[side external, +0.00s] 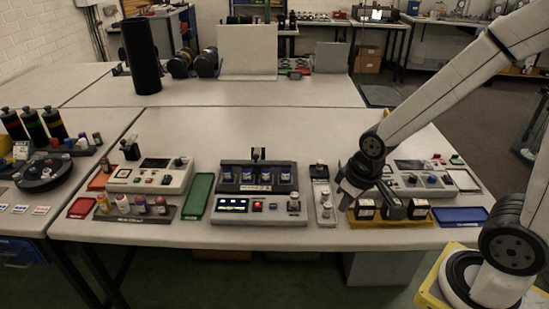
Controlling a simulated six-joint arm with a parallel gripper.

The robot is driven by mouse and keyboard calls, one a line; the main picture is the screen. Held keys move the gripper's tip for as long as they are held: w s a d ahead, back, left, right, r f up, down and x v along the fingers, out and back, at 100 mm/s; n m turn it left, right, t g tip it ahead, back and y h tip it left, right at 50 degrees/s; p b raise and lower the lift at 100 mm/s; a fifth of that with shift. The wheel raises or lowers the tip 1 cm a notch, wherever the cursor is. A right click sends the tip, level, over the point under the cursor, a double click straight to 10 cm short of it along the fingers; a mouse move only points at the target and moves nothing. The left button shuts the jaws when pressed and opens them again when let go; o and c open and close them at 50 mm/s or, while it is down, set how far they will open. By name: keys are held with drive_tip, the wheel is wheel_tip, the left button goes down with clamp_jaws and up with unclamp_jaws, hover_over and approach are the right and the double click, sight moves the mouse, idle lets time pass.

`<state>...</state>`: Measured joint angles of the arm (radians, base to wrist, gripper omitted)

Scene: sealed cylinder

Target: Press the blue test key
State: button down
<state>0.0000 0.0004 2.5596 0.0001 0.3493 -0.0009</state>
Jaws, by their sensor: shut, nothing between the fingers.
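A grey console (258,218) stands near the table's front edge, left of my gripper. Its front panel has a lit display (232,205), a red button (257,207) and a small bluish key (273,206) just right of the red one. This key may be the blue test key; it is too small to be sure. A blue round control (432,180) also shows on the right console (415,181). My gripper (346,197) points down beside a narrow grey panel, right of the central console. It is shut and appears empty; its fingertips are small and dark here.
Several blue-labelled cylinders (255,174) stand in the rack behind the central panel. A green tray (198,196) lies left.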

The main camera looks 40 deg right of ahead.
drive_tip(key=shift+w, duration=0.15)
drive_tip(key=n+t, duration=0.7)
drive_tip(key=n, duration=0.1)
hover_over(276, 206)
wheel_tip(276, 206, down, 7)
drive_tip(key=shift+a, duration=0.1)
drive_tip(key=shift+f, duration=0.2)
drive_tip(key=shift+f, duration=4.2)
